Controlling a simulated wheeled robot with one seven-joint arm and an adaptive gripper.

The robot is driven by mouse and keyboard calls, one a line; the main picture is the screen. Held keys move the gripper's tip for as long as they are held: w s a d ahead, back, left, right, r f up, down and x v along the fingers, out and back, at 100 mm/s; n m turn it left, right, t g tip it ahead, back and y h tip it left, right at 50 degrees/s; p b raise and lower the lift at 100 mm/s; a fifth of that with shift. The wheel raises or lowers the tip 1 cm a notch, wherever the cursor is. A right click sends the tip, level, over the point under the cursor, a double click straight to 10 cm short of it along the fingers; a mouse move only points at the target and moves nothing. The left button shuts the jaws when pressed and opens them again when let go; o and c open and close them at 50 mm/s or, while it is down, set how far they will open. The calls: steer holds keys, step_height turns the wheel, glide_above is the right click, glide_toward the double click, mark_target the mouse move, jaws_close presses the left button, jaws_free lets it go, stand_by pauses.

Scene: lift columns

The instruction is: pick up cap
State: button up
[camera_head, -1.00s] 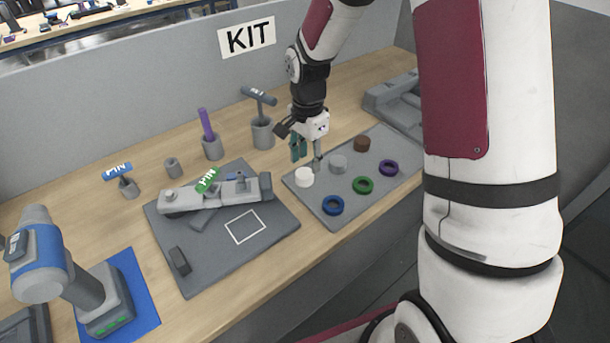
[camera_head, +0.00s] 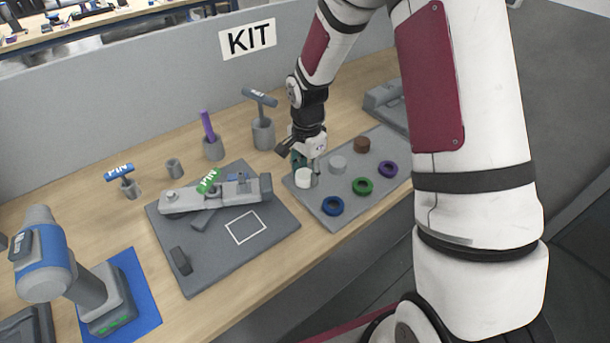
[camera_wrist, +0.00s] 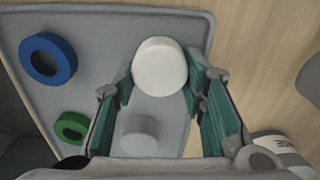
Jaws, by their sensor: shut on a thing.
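A white round cap (camera_head: 303,179) is at the left of the grey tray (camera_head: 330,215). My gripper (camera_head: 306,165) is down at the cap. In the wrist view, the white cap (camera_wrist: 160,66) lies between the fingertips of my gripper (camera_wrist: 161,78), which is shut on it with a teal-padded finger at each side. I cannot tell whether the cap still touches the tray. A grey cap (camera_head: 338,163) and a brown cap (camera_head: 362,145) stand on the same tray; the grey one (camera_wrist: 139,134) also shows in the wrist view.
Blue (camera_head: 333,206), green (camera_head: 362,186) and purple (camera_head: 388,169) rings lie on the tray. To the left is a dark mat (camera_head: 190,275) with a grey fixture (camera_head: 212,194). A cup with a T-handled tool (camera_head: 263,133) stands behind. A drill (camera_head: 70,270) is at the front left.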

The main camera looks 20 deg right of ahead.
mark_target(306, 172)
steer(key=shift+r, duration=0.15)
steer(key=shift+r, duration=0.55)
step_height(306, 172, up, 2)
steer(key=shift+w+r, duration=0.1)
steer(key=shift+r, duration=0.05)
steer(key=s, duration=0.5)
steer(key=s+a+r, duration=0.1)
steer(key=s, duration=0.4)
steer(key=s+a, duration=0.1)
steer(key=s, duration=0.4)
steer(key=shift+s+a+r+b, duration=0.1)
steer(key=shift+s+r+b, duration=0.1)
steer(key=shift+b, duration=0.1)
steer(key=shift+s+r, duration=0.25)
steer(key=shift+s, duration=0.05)
steer(key=shift+r+p, duration=0.65)
